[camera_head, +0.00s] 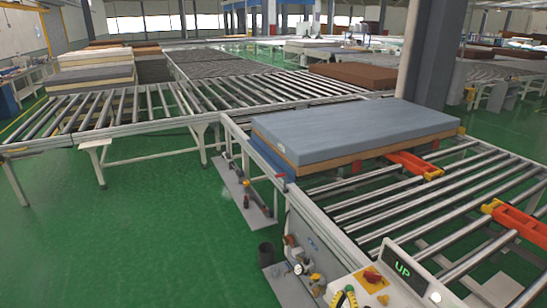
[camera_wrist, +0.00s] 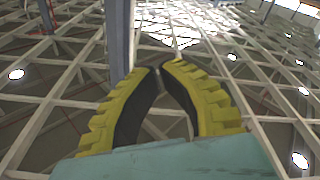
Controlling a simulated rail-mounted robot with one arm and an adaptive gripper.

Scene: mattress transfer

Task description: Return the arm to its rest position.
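My gripper (camera_wrist: 161,68) fills the lower middle of the wrist view, with yellow ridged fingers and black inner pads. Its fingertips come together at the top, and nothing shows in the narrow gap below them. The ceiling behind it indicates that it points upward. In the head view my gripper (camera_head: 345,297) shows small at the bottom edge, just left of the control panel. A blue-grey mattress (camera_head: 350,128) with a tan lower side lies on the roller conveyor (camera_head: 400,205), well beyond my gripper and apart from it.
A control panel (camera_head: 390,285) with a red knob and a display reading "UP" stands close to my gripper. Orange brackets (camera_head: 415,165) sit among the rollers. A dark pillar (camera_head: 432,55) rises behind the mattress. Green floor (camera_head: 130,240) is open at left.

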